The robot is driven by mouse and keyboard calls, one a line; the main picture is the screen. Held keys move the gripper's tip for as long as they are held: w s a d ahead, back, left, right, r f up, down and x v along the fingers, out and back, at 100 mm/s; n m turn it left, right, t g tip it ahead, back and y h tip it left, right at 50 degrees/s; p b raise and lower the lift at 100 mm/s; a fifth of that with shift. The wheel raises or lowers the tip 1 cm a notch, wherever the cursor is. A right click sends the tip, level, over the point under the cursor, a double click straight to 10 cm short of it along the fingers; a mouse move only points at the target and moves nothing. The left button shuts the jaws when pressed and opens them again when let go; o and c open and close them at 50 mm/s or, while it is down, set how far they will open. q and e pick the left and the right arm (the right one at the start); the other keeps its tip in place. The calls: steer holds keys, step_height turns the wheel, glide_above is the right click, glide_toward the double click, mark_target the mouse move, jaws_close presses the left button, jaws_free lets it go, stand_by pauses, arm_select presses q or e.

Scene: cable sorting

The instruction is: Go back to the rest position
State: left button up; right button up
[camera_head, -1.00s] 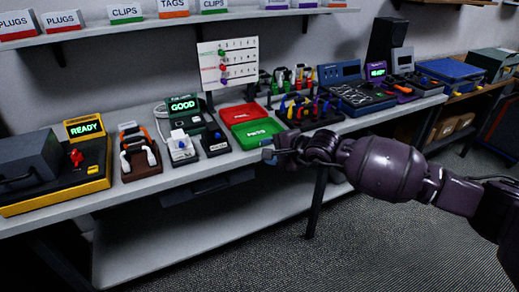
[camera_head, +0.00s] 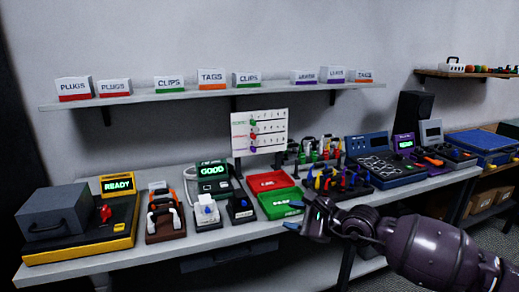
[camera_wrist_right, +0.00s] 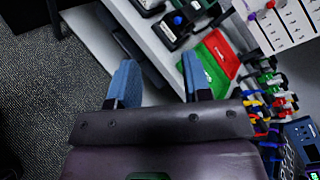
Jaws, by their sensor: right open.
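My right gripper (camera_head: 300,222) is at the front edge of the workbench, just in front of the green tray (camera_head: 283,203). In the right wrist view its two blue fingers (camera_wrist_right: 158,85) stand apart with nothing between them. The green tray and the red tray (camera_wrist_right: 222,48) lie beyond the fingers there. My left gripper is in neither view.
The workbench (camera_head: 150,262) carries a yellow-based READY station (camera_head: 85,235), a GOOD tester (camera_head: 213,173), a rack of coloured connectors (camera_head: 335,180) and a blue device (camera_head: 375,165). A shelf (camera_head: 150,99) with labelled boxes hangs above. The floor (camera_wrist_right: 45,120) is clear.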

step_height(320, 180, up, 7)
steer(key=s+a+m+t+y, duration=0.3)
steer(key=m+y, duration=0.1)
steer(key=m, duration=1)
steer(key=s+d+f+m+t+h, duration=0.2)
steer(key=s+d+f+m+h, duration=0.45)
steer(key=m, duration=0.85)
steer(key=s+d+f+m+t+h, duration=0.1)
steer(key=d+f+m+t+h, duration=0.3)
steer(key=f+m, duration=0.8)
steer(key=s+d+f+m+g+h, duration=0.1)
steer(key=s+d+f+m+g, duration=0.1)
steer(key=s, duration=0.6)
steer(key=s+d+f+m+g+h, duration=0.2)
steer(key=s+d+f+m, duration=0.2)
steer(key=s+f+m, duration=0.2)
steer(key=s+d+f+m+g+h, duration=0.2)
steer(key=s+d+f+m+g, duration=0.1)
steer(key=s+f, duration=0.6)
steer(key=shift+s+d+m, duration=0.4)
steer(key=shift+s+m, duration=0.4)
